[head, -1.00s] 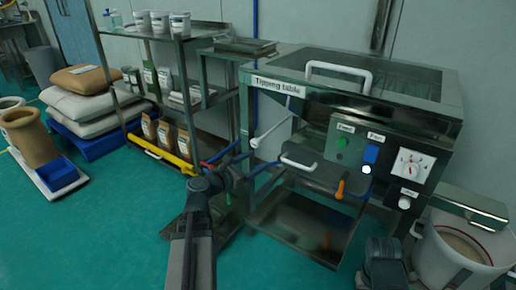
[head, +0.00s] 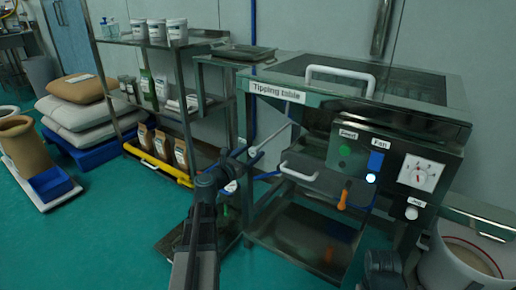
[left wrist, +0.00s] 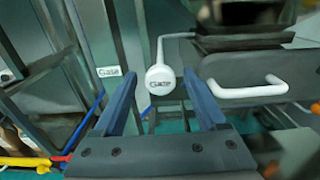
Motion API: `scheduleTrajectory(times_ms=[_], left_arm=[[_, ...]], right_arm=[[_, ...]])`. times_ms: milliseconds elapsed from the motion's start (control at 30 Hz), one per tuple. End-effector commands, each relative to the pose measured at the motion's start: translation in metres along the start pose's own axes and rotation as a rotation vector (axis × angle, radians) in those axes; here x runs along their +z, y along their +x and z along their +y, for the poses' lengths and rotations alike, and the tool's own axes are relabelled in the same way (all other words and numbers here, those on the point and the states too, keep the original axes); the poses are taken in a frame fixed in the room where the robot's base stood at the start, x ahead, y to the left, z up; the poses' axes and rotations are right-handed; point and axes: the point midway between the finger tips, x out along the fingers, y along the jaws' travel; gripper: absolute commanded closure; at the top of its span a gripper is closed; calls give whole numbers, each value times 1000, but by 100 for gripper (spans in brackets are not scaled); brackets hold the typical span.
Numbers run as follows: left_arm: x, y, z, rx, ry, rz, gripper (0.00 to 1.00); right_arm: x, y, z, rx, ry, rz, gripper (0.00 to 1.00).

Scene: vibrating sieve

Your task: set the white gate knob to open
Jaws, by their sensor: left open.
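The white gate knob (left wrist: 162,77), marked "Gate", sits at the end of a thin white rod in the left wrist view. In the head view the gate knob (head: 255,157) is at the left front of the tipping table (head: 350,95). My left gripper (left wrist: 161,84) is open, its two blue-grey fingers on either side of the knob in the picture. I cannot tell whether they touch it. In the head view my left gripper (head: 240,163) is close to the knob.
A white tray handle (left wrist: 250,89) is right of the knob, with an orange handle (head: 343,198) beyond it. A control panel (head: 397,172) with a dial is at the right. A shelf rack (head: 176,80) with pots and bags stands at the left.

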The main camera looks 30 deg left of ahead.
Motion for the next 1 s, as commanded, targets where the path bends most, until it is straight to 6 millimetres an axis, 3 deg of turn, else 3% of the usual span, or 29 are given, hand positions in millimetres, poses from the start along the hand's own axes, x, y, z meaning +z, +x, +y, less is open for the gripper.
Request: scheduleTrajectory(times_ms=[100, 300, 733, 1000], left_arm=[[0, 23, 1, -2, 0, 0, 26], [0, 42, 1, 0, 0, 0, 26], [0, 48, 0, 1, 1, 0, 26], [0, 48, 0, 1, 1, 0, 74]], right_arm=[[0, 0, 0, 0, 0, 0, 50], [0, 0, 0, 0, 0, 0, 50], [0, 0, 0, 0, 0, 0, 50], [0, 0, 0, 0, 0, 0, 50]])
